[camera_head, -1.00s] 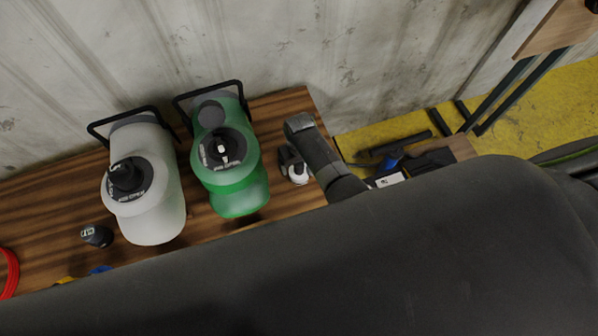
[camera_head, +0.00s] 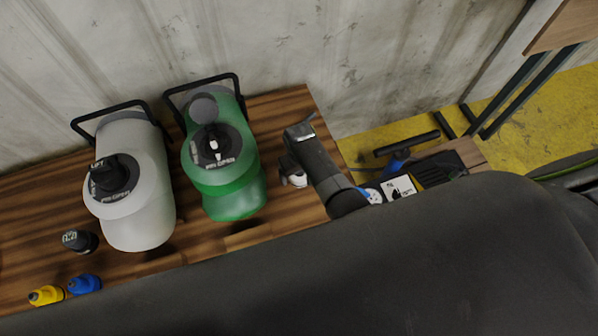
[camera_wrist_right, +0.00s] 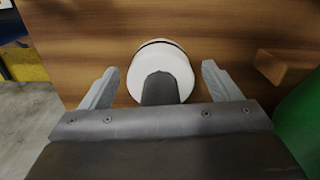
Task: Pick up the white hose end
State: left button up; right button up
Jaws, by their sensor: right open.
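The white hose end (camera_head: 297,180) is on the brown wooden surface, right of the green jug. In the right wrist view, the white hose end (camera_wrist_right: 176,73) is a round white piece with a dark line near its top and a dark grey part in front of it. My right gripper (camera_head: 290,168) is at the white hose end, and its open fingers (camera_wrist_right: 158,82) stand on either side of it with visible gaps. My right arm partly hides this spot in the head view. My left gripper is not in view.
A green jug (camera_head: 235,190) and a white jug (camera_head: 140,215) stand left of the gripper. Small black (camera_head: 80,241), blue (camera_head: 86,284) and yellow (camera_head: 46,295) bottles lie farther left. A large dark grey surface (camera_head: 330,270) fills the foreground. A wall (camera_head: 300,45) rises behind.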

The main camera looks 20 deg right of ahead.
jog(key=c, duration=1)
